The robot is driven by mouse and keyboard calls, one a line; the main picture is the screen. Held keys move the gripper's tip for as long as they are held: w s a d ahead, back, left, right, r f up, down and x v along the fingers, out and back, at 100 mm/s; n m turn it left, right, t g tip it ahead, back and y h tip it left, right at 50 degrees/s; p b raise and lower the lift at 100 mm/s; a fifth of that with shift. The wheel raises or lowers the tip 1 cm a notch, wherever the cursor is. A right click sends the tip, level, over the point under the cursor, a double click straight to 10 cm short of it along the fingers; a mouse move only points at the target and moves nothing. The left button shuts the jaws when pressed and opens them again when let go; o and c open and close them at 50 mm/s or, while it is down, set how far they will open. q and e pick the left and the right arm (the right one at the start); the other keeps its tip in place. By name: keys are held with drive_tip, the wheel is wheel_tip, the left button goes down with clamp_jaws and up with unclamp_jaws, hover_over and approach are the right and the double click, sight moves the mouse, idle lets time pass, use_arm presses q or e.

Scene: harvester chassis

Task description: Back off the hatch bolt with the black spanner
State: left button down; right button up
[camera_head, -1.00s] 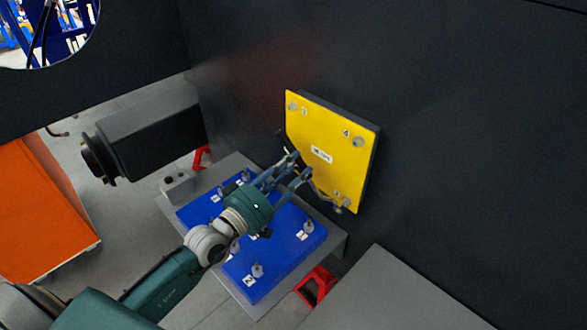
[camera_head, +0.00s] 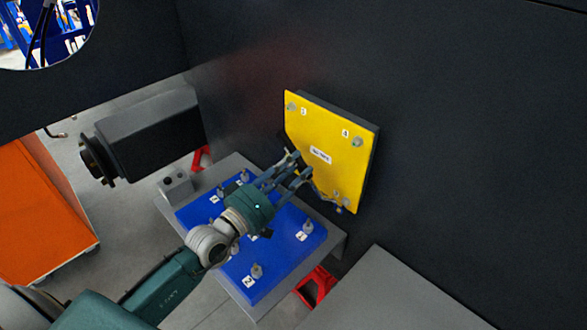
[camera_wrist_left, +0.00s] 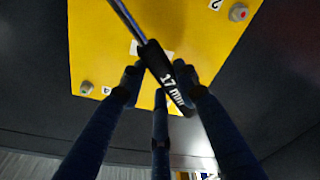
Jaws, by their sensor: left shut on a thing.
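The yellow hatch plate (camera_head: 330,130) stands on the dark wall, with a bolt (camera_head: 357,142) at upper right, one (camera_head: 292,107) at upper left and one (camera_head: 345,202) at lower right. My left gripper (camera_head: 300,170) is in front of its lower part and hides the lower left. In the left wrist view my left gripper (camera_wrist_left: 158,85) is shut on the black handle of the spanner (camera_wrist_left: 167,80), marked "17 mm". Its metal shaft runs up-left out of that view. In the head view the shaft reaches toward the lower-right bolt; whether its end sits on it I cannot tell.
A blue board (camera_head: 262,278) with several numbered bolts lies on a grey table (camera_head: 225,170) below the hatch. A dark boxy part (camera_head: 150,130) juts out at left. An orange surface (camera_head: 40,215) is at far left, a grey one (camera_head: 400,300) at lower right.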

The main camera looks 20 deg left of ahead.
use_arm(q)
drive_tip(key=shift+x, duration=0.8)
drive_tip(key=shift+w+d, duration=0.1)
drive_tip(key=shift+w+a+f+n+b, duration=0.1)
drive_tip(key=shift+a+f+n+b, duration=0.3)
drive_tip(key=shift+f+b, duration=0.25)
drive_tip(key=shift+w+a+f+n+b, duration=0.3)
drive_tip(key=shift+a+f+n+b, duration=0.35)
drive_tip(key=shift+n, duration=0.35)
drive_tip(key=shift+d+f, duration=0.1)
drive_tip(key=shift+w+a+f+n+g+b, duration=0.1)
drive_tip(key=shift+a+f+n+b, duration=0.1)
drive_tip(key=shift+f+n+b, duration=0.25)
drive_tip(key=shift+w+a+f+n+g+b, duration=0.1)
drive_tip(key=shift+a+f+n+b, duration=0.1)
drive_tip(key=shift+f+n+b, duration=0.3)
drive_tip(key=shift+w+a+f+n+g+b, duration=0.1)
drive_tip(key=shift+a+f+n+b, duration=0.1)
drive_tip(key=shift+f+n, duration=0.3)
